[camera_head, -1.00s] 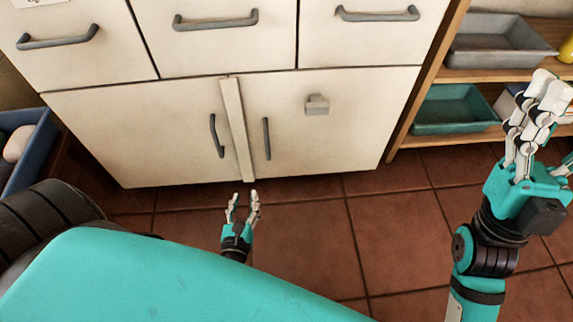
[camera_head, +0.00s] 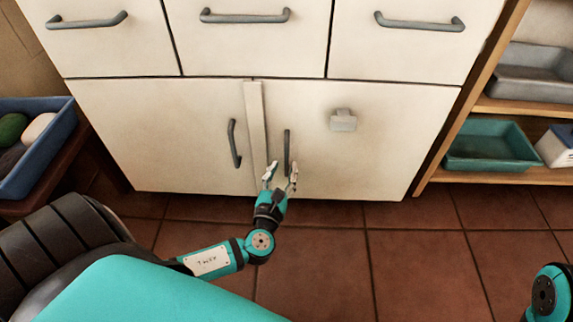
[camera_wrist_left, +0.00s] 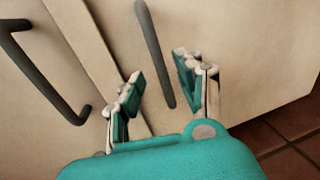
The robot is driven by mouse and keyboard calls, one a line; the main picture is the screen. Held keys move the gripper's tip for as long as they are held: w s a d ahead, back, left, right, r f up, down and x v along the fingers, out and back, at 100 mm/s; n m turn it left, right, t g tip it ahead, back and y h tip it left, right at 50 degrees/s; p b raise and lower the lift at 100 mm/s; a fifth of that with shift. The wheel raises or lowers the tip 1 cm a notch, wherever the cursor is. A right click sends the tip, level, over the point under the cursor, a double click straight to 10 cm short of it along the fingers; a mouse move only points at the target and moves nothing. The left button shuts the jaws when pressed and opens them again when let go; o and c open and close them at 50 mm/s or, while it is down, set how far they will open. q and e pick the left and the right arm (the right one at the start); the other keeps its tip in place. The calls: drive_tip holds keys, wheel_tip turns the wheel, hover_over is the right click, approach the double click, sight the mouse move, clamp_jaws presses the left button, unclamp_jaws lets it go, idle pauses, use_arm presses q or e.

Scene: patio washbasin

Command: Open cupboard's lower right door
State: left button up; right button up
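The cream cupboard's lower right door (camera_head: 385,150) is shut, with a dark grey vertical handle (camera_head: 287,150) near its left edge. My left gripper (camera_head: 281,176) is open just below and in front of that handle. In the left wrist view the right door's handle (camera_wrist_left: 156,55) stands between and beyond the two open fingers (camera_wrist_left: 160,90); I see no grip on it. The lower left door (camera_head: 165,135), also shut, has its own handle (camera_head: 234,144). My right gripper is out of view; only part of the right arm shows at the lower right.
Three closed drawers run above the doors. A grey block (camera_head: 343,121) sits on the right door's face. A shelf with a teal tray (camera_head: 490,147) stands at right, a blue crate (camera_head: 42,150) at left. Tiled floor (camera_head: 400,250) before the right door is clear.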

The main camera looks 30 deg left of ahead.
sight(286, 163)
use_arm(q)
drive_tip(key=shift+b+x, duration=0.45)
drive_tip(key=shift+x, duration=1.6)
drive_tip(key=shift+c, duration=0.4)
clamp_jaws()
